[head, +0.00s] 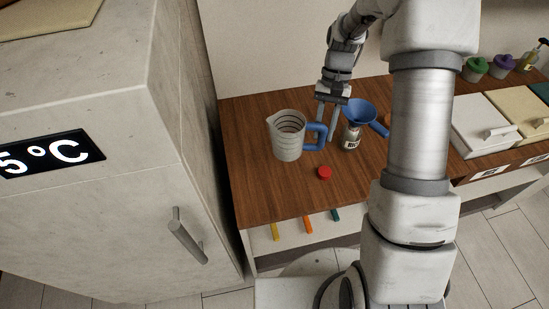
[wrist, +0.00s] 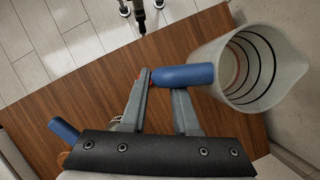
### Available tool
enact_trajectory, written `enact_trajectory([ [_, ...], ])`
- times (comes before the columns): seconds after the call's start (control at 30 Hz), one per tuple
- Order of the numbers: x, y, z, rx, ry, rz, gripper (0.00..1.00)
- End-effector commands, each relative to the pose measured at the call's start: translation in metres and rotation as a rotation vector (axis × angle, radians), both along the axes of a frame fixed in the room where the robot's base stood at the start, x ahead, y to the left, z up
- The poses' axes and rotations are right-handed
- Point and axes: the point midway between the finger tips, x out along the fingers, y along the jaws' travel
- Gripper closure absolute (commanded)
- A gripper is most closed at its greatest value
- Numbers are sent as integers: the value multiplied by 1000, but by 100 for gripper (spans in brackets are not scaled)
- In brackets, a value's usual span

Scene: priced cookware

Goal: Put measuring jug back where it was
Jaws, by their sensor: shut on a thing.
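The measuring jug (head: 286,147) is a translucent grey-white cup with dark marking lines and a blue handle. It looks upright at the left part of the wooden counter; I cannot tell whether its base touches the wood. My gripper (head: 327,142) points down at the jug's right side, shut on the blue handle. In the wrist view the fingers (wrist: 163,82) close around the handle (wrist: 188,76), and the jug's open mouth (wrist: 250,68) shows to the right. The jug looks empty.
A blue funnel (head: 361,113) sits on a labelled jar (head: 351,138) just right of my gripper. A red lid (head: 324,172) lies in front on the counter (head: 262,188). Lidded bins (head: 482,126) stand at the right. A tall white fridge (head: 105,205) borders the left.

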Motion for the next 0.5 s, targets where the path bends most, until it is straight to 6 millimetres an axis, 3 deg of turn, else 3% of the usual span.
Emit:
enact_trajectory([
  [0.03, 2, -3, -13, 0, -4, -95, 100],
  [0.1, 6, -6, -18, 1, -4, -240, 100],
  [0.5, 25, -21, -33, 6, -2, -1001, 100],
])
